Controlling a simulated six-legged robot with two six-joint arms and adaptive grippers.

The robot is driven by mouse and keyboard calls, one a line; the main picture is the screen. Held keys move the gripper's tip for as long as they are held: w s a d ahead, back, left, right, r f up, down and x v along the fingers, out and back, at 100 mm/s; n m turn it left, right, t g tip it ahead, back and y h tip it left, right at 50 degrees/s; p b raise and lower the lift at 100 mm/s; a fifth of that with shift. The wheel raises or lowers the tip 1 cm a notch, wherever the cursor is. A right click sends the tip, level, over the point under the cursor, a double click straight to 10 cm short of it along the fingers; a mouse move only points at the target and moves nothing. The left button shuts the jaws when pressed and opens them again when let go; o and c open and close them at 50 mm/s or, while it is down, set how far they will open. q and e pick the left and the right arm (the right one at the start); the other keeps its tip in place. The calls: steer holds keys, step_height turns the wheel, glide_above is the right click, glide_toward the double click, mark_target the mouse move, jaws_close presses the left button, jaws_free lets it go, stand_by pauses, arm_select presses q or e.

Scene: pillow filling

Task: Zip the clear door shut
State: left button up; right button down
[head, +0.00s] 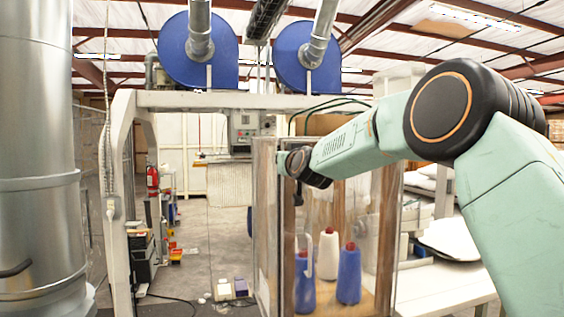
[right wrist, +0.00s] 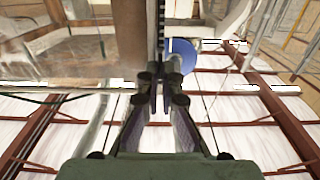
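The clear door (head: 267,235) is the see-through front of a tall wood-framed cabinet in the middle of the head view. My right arm comes in from the right across the cabinet's top. My right gripper (head: 297,192) is at the upper part of the clear front. In the right wrist view its fingers (right wrist: 160,90) are almost together, in line with a dark upright strip (right wrist: 160,25) that looks like the zip. A small pull between the fingertips cannot be made out. My left gripper is not in view.
Blue cones (head: 349,277) and a white cone (head: 328,255) stand inside the cabinet. A white table (head: 440,290) is at the right. A large metal duct (head: 35,150) fills the left edge. The floor (head: 200,240) left of the cabinet is mostly clear.

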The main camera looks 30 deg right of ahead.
steer(key=shift+r, duration=0.3)
steer(key=c, duration=2)
jaws_free()
steer(key=shift+c, duration=0.2)
steer(key=o, duration=0.5)
steer(key=v, duration=1.2)
steer(key=shift+f, duration=0.1)
steer(key=shift+s, duration=0.1)
